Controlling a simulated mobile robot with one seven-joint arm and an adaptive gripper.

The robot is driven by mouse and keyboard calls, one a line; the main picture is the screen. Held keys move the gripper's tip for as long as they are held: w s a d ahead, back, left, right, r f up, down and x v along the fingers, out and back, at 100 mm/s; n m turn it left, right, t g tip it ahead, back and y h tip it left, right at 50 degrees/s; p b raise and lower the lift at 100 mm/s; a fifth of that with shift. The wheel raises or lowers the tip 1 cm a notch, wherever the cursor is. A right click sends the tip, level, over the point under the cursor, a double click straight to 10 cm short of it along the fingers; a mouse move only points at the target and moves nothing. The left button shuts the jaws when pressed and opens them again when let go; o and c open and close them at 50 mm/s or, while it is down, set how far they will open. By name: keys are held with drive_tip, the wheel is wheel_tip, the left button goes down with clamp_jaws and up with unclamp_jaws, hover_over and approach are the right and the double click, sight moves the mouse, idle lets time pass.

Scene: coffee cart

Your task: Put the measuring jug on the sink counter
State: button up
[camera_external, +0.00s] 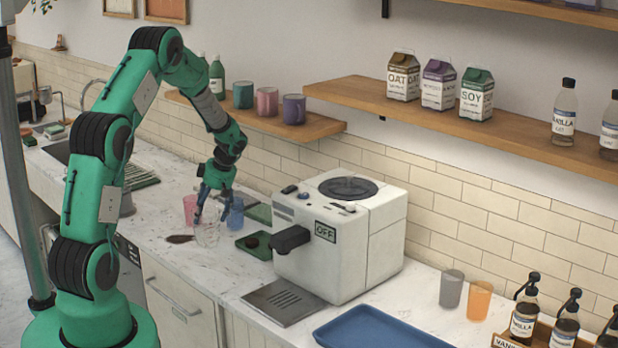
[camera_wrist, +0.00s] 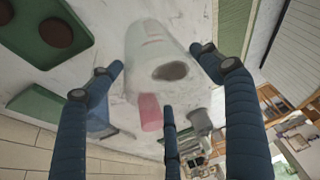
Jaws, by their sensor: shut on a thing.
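The measuring jug (camera_external: 207,234) is a clear vessel, low over the marble counter in front of the pink and blue cups. My gripper (camera_external: 210,217) points down at it, with fingers shut around it. In the wrist view the pale, see-through jug (camera_wrist: 150,45) sits between the fingertips of my gripper (camera_wrist: 160,62). I cannot tell whether its base touches the counter. The sink (camera_external: 60,151) is at the far left, set in the sink counter (camera_external: 42,170), partly behind my arm.
A pink cup (camera_external: 190,207) and a blue cup (camera_external: 236,213) stand close behind the jug. A green tray (camera_external: 255,246) and the white coffee machine (camera_external: 340,238) are to the right. A shelf with mugs (camera_external: 255,118) hangs above. A dark spoon-like thing (camera_external: 180,239) lies left.

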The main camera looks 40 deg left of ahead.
drive_tip(key=shift+f, duration=1.55)
drive_tip(key=shift+f, duration=0.15)
drive_tip(key=o, duration=1.6)
drive_tip(key=shift+o, duration=0.2)
drive_tip(key=shift+r, duration=0.2)
drive_tip(key=v, duration=1.2)
